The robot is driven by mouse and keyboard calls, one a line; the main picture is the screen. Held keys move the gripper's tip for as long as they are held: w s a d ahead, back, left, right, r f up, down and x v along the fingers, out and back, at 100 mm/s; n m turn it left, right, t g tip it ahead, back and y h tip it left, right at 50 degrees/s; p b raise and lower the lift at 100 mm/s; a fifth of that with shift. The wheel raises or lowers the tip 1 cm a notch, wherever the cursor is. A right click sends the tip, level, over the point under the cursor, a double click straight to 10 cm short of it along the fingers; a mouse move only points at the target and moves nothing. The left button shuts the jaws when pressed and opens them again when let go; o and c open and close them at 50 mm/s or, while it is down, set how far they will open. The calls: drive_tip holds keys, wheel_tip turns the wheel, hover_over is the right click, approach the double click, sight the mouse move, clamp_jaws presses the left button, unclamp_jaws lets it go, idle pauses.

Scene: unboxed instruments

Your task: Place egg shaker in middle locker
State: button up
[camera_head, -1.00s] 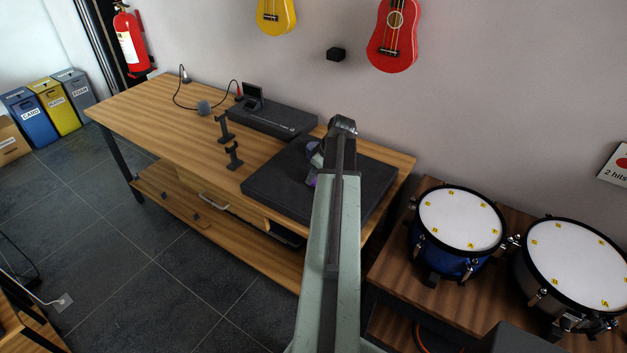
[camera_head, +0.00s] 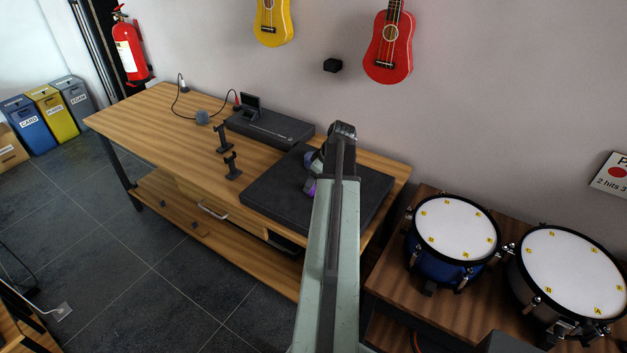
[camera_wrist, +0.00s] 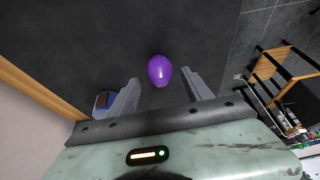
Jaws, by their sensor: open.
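The egg shaker (camera_wrist: 160,71) is smooth, purple and egg-shaped. In the wrist view it lies on a dark mat (camera_wrist: 150,30), at the opening between my two fingertips. My gripper (camera_wrist: 160,78) is open, with one finger on each side of the egg and a gap to each. In the head view my arm hides most of my gripper (camera_head: 314,172), which is low over the dark mat (camera_head: 265,192) on the bench; a bit of purple (camera_head: 309,187) shows beside it. I cannot make out a middle locker in either view.
The wooden bench (camera_head: 150,117) carries a black box (camera_head: 270,126), two small black stands (camera_head: 232,166) and a microphone with a cable. A drawer with a handle (camera_head: 212,211) is below. A blue drum (camera_head: 455,235) and a larger drum stand at right. Floor in front is clear.

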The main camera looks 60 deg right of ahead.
drive_tip(key=p+v, duration=0.7)
drive_tip(key=v, duration=0.2)
drive_tip(key=shift+s+r, duration=0.15)
drive_tip(key=shift+r, duration=0.2)
drive_tip(key=w+a+f+g+y, duration=0.1)
drive_tip(key=w+a, duration=0.7)
drive_tip(key=a, duration=0.4)
drive_tip(key=w+a+g, duration=0.1)
drive_tip(key=w+a, duration=0.8)
drive_tip(key=a, duration=0.3)
drive_tip(key=w+a+g+h, duration=0.1)
drive_tip(key=w+a+g, duration=0.1)
drive_tip(key=a, duration=3.1)
drive_tip(key=shift+f, duration=0.45)
drive_tip(key=shift+o, duration=0.4)
drive_tip(key=shift+w, duration=0.1)
